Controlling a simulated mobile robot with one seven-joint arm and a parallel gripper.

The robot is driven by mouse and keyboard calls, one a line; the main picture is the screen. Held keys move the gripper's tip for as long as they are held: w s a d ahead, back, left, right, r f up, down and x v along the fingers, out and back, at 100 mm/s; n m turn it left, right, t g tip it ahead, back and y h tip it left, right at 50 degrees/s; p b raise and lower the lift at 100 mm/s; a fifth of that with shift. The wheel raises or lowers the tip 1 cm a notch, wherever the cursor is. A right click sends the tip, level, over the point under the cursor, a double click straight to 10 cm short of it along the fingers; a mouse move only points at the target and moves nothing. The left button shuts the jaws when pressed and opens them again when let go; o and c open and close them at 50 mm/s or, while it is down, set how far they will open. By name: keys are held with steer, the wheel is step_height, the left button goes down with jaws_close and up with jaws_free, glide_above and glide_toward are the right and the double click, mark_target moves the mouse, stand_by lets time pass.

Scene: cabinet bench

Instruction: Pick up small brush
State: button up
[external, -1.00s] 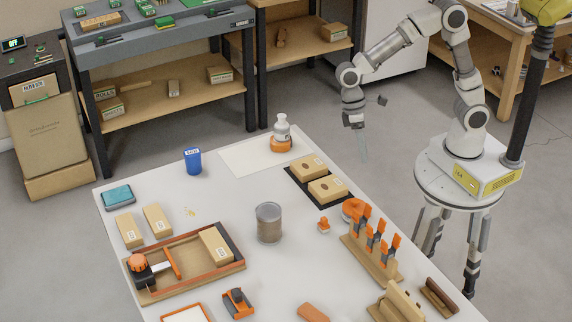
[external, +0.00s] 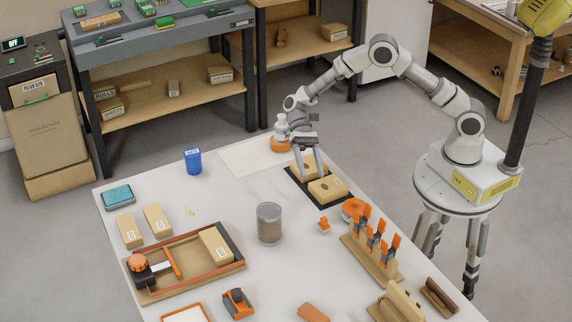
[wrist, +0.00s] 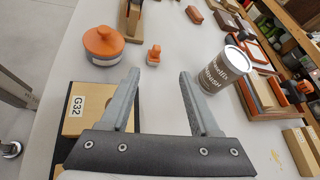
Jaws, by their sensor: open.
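A small orange piece with a pale base (external: 323,225) stands on the white table right of the grey can; it also shows in the wrist view (wrist: 154,55), just beyond my fingertips. I cannot tell surely that it is the small brush. Several orange-handled tools (external: 381,248) stand in a wooden rack at the table's right side. My gripper (external: 309,176) is open and empty, above the boxes on the black mat; it also shows in the wrist view (wrist: 160,74), with a clear gap between its fingers.
Two cardboard boxes (external: 328,188) lie on a black mat under my gripper. A grey can (external: 269,224) and a round orange-lidded pot (wrist: 103,46) stand close to the small piece. A white bottle (external: 282,126) stands behind. A wooden tray (external: 160,292) lies at left. Bare table lies around the can.

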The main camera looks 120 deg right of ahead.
glide_toward(324, 224)
steer(key=shift+w+a+b, duration=0.2)
steer(key=shift+a+b, duration=0.2)
steer(key=shift+a, duration=0.15)
steer(key=shift+s+f+b+x, duration=0.1)
steer(key=shift+b+x, duration=0.1)
steer(key=shift+x, duration=1.15)
steer(key=shift+s+f+b+x, duration=0.15)
steer(key=shift+b+x, duration=0.05)
steer(key=shift+x, duration=1.15)
steer(key=shift+d, duration=0.1)
jaws_close()
